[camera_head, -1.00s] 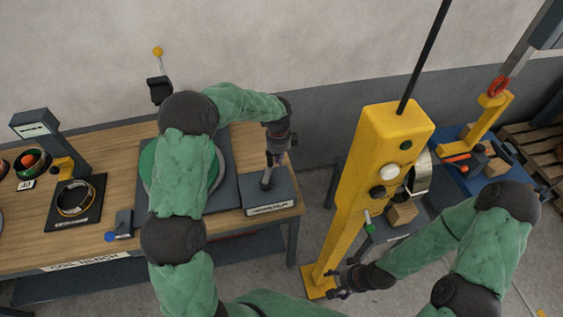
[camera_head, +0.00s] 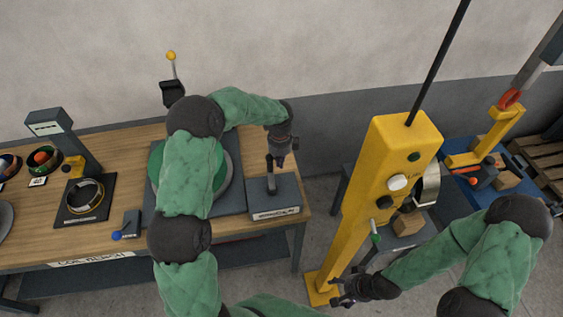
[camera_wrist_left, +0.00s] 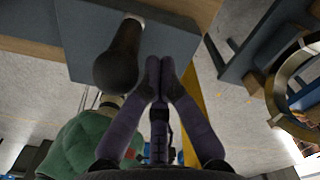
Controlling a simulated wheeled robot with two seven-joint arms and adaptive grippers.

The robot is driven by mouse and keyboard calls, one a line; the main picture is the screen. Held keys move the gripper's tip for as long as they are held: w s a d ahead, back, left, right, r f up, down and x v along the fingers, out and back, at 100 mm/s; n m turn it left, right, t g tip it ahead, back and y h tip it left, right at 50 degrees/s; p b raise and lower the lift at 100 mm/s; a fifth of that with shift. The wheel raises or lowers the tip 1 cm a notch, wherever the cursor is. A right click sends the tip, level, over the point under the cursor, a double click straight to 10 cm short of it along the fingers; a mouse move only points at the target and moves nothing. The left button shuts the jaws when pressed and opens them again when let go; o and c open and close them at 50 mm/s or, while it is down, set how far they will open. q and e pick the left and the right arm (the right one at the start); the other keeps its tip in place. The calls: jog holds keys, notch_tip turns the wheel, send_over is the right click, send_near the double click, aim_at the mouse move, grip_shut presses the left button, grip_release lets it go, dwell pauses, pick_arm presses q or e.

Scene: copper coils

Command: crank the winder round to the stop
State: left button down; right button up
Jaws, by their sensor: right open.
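A dark upright handle (camera_head: 270,176) stands on a grey labelled box (camera_head: 276,211) at the right end of the bench. A green round drum (camera_head: 222,175) on a dark plate sits left of the box, partly hidden by my left arm. My left gripper (camera_head: 281,163) is just above and right of the handle. In the left wrist view its fingertips (camera_wrist_left: 161,70) are together with nothing visible between them, and the dark handle (camera_wrist_left: 117,60) is beside them, apart. My right gripper (camera_head: 338,290) is open and empty, low by the yellow post's foot.
A yellow post (camera_head: 385,170) with knobs and a green-tipped lever stands right of the bench. A blue-knobbed block (camera_head: 127,226) and a black tray with a coil (camera_head: 84,200) lie on the left. A yellow-knobbed lever (camera_head: 172,65) stands behind the drum.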

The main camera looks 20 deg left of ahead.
aim_at(272, 160)
pick_arm(q)
jog(key=shift+a, duration=0.15)
jog(key=shift+s+a+r, duration=0.15)
jog(key=shift+s+a, duration=0.05)
jog(key=shift+a, duration=1.2)
jog(key=shift+d, duration=0.3)
jog(key=shift+w+d+p, duration=0.25)
jog(key=shift+d+p, duration=0.1)
jog(key=shift+d, duration=0.4)
notch_tip(272, 160, up, 11)
jog(key=p, duration=0.7)
jog(key=shift+p, duration=0.3)
